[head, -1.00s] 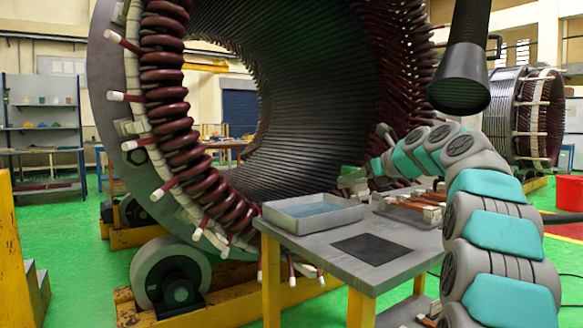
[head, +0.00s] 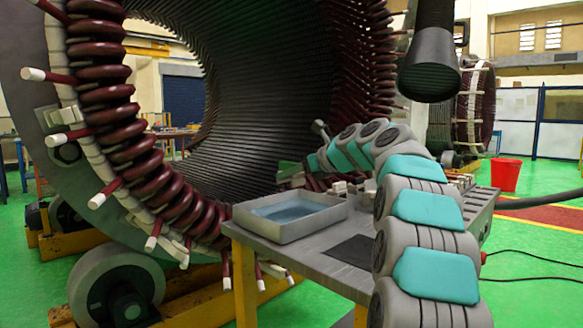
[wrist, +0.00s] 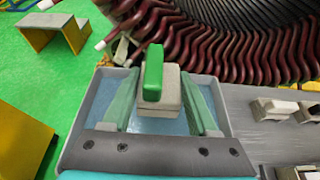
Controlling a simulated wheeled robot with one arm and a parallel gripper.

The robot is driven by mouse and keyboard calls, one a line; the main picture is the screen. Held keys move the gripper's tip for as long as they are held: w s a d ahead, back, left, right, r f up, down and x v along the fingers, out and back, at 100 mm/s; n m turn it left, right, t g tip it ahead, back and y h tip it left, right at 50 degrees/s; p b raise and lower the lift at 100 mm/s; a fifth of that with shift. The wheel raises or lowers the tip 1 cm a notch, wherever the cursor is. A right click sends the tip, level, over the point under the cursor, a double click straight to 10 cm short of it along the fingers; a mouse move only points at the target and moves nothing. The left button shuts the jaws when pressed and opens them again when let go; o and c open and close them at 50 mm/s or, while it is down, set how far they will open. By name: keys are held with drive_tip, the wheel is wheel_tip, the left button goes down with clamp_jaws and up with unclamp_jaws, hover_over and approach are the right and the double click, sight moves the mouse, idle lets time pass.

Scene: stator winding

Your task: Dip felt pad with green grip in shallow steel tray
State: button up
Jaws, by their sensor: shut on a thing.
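My gripper (wrist: 160,88) is shut on the felt pad (wrist: 160,112), a pale grey block with a bright green grip (wrist: 153,70). In the wrist view the pad sits between the two fingers, over the shallow steel tray (wrist: 78,122), which holds blue liquid. I cannot tell whether the pad touches the liquid. In the head view the tray (head: 290,232) stands on the left of the grey table. The green grip (head: 289,168) shows dimly above and behind the tray's far side, against the dark stator.
The big stator with dark red coils (head: 110,110) rises right behind the table (head: 310,259). A dark flat mat (head: 352,250) lies right of the tray. Small blocks (wrist: 275,109) stand to the tray's right. A black hose (head: 428,70) hangs overhead. A red bucket (head: 507,175) is farther right.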

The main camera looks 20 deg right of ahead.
drive_tip(key=b, duration=0.4)
hover_over(287, 217)
drive_tip(key=s, duration=0.2)
drive_tip(key=f, duration=0.4)
drive_tip(key=shift+w+d+f, duration=0.1)
drive_tip(key=shift+d+f, duration=0.05)
drive_tip(key=shift+d, duration=0.25)
wheel_tip(287, 217, down, 5)
drive_tip(key=b, duration=0.6)
drive_tip(key=shift+w+a+f+b, duration=0.1)
drive_tip(key=shift+f+b, duration=0.35)
drive_tip(key=shift+f, duration=0.45)
drive_tip(key=shift+f+g, duration=0.4)
drive_tip(key=shift+f, duration=0.15)
wheel_tip(287, 217, up, 2)
drive_tip(key=p, duration=0.2)
drive_tip(key=shift+a+r+p, duration=0.1)
drive_tip(key=shift+r+p, duration=0.1)
drive_tip(key=shift+p, duration=0.15)
drive_tip(key=shift+t, duration=0.3)
wheel_tip(287, 217, up, 10)
drive_tip(key=p, duration=0.9)
drive_tip(key=shift+f, duration=0.25)
drive_tip(key=shift+d+r+b, duration=0.2)
drive_tip(key=shift+b, duration=0.2)
drive_tip(key=shift+r, duration=0.95)
